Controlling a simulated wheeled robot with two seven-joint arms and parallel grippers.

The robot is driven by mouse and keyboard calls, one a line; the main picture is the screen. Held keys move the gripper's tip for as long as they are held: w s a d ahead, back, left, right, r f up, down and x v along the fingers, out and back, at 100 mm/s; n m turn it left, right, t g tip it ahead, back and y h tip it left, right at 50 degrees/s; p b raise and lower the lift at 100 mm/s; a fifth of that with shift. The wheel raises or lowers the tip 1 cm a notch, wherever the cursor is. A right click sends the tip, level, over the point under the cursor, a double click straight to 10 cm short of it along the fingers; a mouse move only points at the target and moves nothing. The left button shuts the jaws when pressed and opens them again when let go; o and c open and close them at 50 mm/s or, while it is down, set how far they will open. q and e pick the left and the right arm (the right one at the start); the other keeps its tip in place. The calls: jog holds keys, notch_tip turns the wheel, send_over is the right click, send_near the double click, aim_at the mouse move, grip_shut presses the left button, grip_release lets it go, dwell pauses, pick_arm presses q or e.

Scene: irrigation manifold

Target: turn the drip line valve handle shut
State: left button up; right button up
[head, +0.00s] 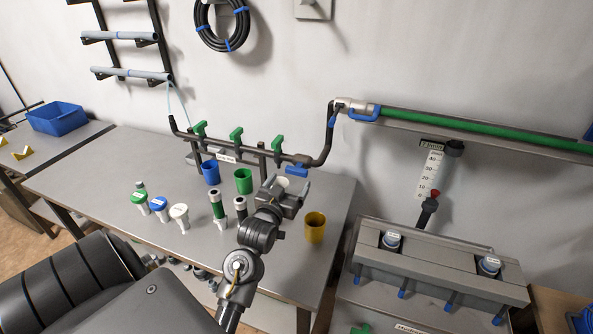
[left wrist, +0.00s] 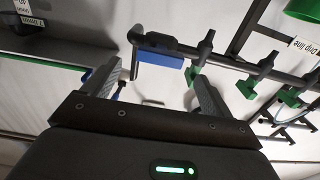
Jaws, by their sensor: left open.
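The dark pipe manifold (head: 245,150) runs above the back of the bench and carries a white label reading "Drip line" (left wrist: 298,47) in the left wrist view. A blue handle (head: 297,171) sits near its right end, lying along the pipe; it also shows in the left wrist view (left wrist: 160,58). Several green handles, such as this one (head: 237,134), stand up from the pipe. My left gripper (head: 285,186) is open and empty, just in front of and below the blue handle. In the wrist view the blue handle shows beyond the gap between the fingers, apart from them. My right gripper is out of view.
Blue (head: 210,173), green (head: 243,181) and yellow (head: 315,227) cups stand on the bench (head: 100,177) with several capped fittings. A green pipe (head: 450,135) with another blue handle (head: 360,114) runs along the wall. A grey manifold box (head: 440,272) stands at right.

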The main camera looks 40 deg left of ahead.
aim_at(296, 173)
pick_arm(q)
jog(key=p+x, duration=0.1)
jog(key=x, duration=0.5)
jog(key=shift+w+a, duration=0.1)
jog(key=c, duration=1)
